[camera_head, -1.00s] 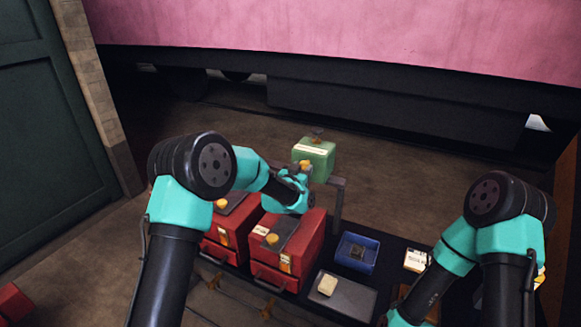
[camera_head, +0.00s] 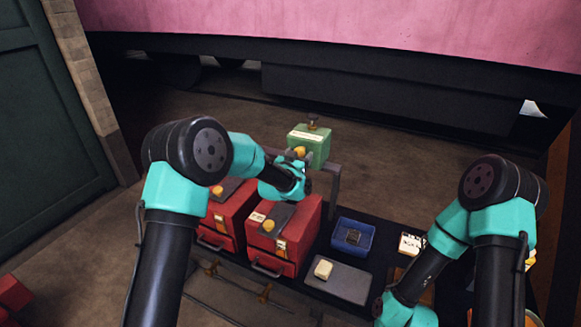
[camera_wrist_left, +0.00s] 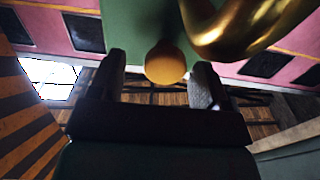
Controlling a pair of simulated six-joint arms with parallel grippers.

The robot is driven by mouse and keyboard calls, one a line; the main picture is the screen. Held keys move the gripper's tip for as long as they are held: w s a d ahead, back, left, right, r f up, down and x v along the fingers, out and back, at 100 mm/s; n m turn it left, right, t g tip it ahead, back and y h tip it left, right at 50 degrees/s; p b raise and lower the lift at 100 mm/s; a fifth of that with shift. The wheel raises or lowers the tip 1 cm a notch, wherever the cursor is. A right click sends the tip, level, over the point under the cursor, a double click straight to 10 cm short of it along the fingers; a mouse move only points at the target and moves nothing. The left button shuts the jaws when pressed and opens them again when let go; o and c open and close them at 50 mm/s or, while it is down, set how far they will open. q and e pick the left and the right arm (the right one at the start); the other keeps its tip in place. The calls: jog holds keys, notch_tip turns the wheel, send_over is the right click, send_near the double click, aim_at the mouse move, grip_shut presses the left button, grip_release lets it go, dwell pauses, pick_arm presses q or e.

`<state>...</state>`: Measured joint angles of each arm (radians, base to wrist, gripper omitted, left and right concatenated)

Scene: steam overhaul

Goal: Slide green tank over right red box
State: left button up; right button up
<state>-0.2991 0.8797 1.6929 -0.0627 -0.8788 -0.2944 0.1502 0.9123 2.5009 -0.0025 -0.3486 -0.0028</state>
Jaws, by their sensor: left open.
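The green tank (camera_head: 317,145) has a white label, a dark knob on top and a yellow knob (camera_head: 299,152) on its near side. It is at the back, above and behind the right red box (camera_head: 291,239). My left gripper (camera_head: 298,160) is at the tank's near face. In the left wrist view the open fingers (camera_wrist_left: 160,84) stand on either side of the round yellow knob (camera_wrist_left: 166,62), with gaps visible. The green face fills the top there. The left red box (camera_head: 230,212) is beside the right one. My right arm reaches low at the right; its fingertips are not seen.
A blue tray (camera_head: 340,246) with a dark part, a grey tray (camera_head: 352,284) with a cream block (camera_head: 323,268), and a white-labelled box (camera_head: 411,244) lie right of the boxes. A grey rail (camera_head: 334,180) stands beside the tank. Open floor lies behind.

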pick_arm(q)
jog(key=v, duration=1.7)
jog(key=shift+s, duration=0.1)
